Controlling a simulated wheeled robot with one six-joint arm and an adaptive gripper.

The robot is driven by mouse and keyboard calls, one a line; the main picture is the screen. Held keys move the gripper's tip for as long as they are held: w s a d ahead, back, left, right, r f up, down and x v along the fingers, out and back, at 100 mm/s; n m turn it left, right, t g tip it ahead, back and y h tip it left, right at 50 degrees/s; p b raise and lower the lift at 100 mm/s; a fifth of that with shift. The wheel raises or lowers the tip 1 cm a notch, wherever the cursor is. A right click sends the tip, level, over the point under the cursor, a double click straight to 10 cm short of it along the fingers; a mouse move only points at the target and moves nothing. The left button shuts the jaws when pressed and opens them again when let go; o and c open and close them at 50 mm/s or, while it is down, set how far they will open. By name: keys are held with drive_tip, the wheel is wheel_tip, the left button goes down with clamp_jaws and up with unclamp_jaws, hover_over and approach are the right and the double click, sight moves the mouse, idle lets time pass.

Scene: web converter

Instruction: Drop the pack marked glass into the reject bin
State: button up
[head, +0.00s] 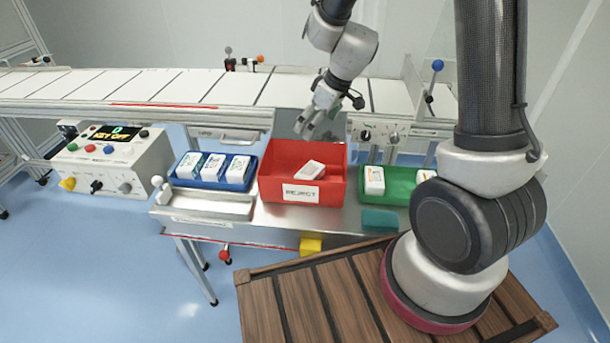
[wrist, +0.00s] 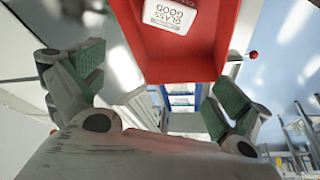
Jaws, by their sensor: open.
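The red reject bin (head: 275,170), labelled REJECT, stands on the steel bench in the head view, and its red wall shows in the wrist view (wrist: 190,65). A white pack (head: 310,170) lies tilted inside it. The wrist view shows this pack (wrist: 170,14) with print that seems to read GLASS and GOOD. My gripper (head: 312,125) is above the back of the bin, apart from the pack. In the wrist view my gripper (wrist: 157,88) has its green-padded fingers spread wide with nothing between them.
A blue tray (head: 213,184) with several white packs stands left of the bin. A green tray (head: 397,192) with white packs stands right, partly hidden by my arm. The conveyor (head: 190,88) runs behind. A control box (head: 110,165) showing KEY OFF is at the left.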

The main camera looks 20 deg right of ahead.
drive_tip(key=v, duration=0.7)
drive_tip(key=shift+r, duration=0.25)
drive_tip(key=s+d+r+m+h, duration=0.1)
drive_tip(key=s+d+r+m, duration=0.3)
drive_tip(key=s, duration=0.7)
drive_tip(key=s+d+r+m+h, duration=0.2)
drive_tip(key=s+d+r+m, duration=0.2)
drive_tip(key=s+d+r, duration=0.4)
drive_tip(key=s, duration=0.4)
drive_tip(key=shift+s+r+t, duration=0.3)
drive_tip(key=shift+r+t, duration=0.1)
